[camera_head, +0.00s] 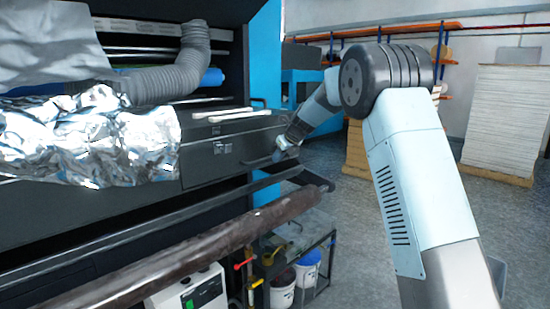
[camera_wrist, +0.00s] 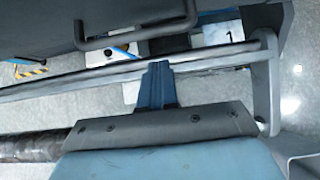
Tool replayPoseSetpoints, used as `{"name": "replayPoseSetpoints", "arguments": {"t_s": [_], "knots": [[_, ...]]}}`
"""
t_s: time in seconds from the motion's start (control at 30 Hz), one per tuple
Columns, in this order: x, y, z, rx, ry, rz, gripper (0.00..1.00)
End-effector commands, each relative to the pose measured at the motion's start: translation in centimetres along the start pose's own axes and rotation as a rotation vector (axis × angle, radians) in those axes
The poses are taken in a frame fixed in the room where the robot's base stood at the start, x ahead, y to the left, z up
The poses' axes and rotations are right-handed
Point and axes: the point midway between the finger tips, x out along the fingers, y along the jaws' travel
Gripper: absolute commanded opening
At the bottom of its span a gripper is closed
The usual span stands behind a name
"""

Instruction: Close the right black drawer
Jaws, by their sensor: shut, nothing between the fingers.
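The right black drawer (camera_head: 236,141) sits in the black machine's front in the head view, right of crumpled silver foil. It has small latches on its face. Whether it stands out from the machine is hard to tell. My gripper (camera_head: 284,152) is near the drawer's right end. In the wrist view my gripper (camera_wrist: 160,65) has its blue fingers together and empty, over a grey metal bar (camera_wrist: 90,80). A dark panel with a thin bar handle (camera_wrist: 137,33) is just beyond the fingertips; a gap shows between them.
A long brown roll (camera_head: 200,252) and rails run below the drawer. White rods (camera_head: 235,117) lie above the drawer. Stacked sheets (camera_head: 505,120) stand at the right; grey floor (camera_head: 335,190) is open between.

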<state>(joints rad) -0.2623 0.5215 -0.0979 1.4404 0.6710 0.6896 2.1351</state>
Motion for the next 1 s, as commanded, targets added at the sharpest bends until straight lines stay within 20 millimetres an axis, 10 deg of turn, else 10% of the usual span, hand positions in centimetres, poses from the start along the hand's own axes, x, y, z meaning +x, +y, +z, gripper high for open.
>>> {"name": "replayPoseSetpoints", "arguments": {"t_s": [0.7, 1.0], "knots": [[-10.7, -0.7, -0.5, -0.006, 0.001, -0.008, 0.0], [-17.8, 1.6, -4.0, -0.32, 0.036, -0.033, 0.0]]}}
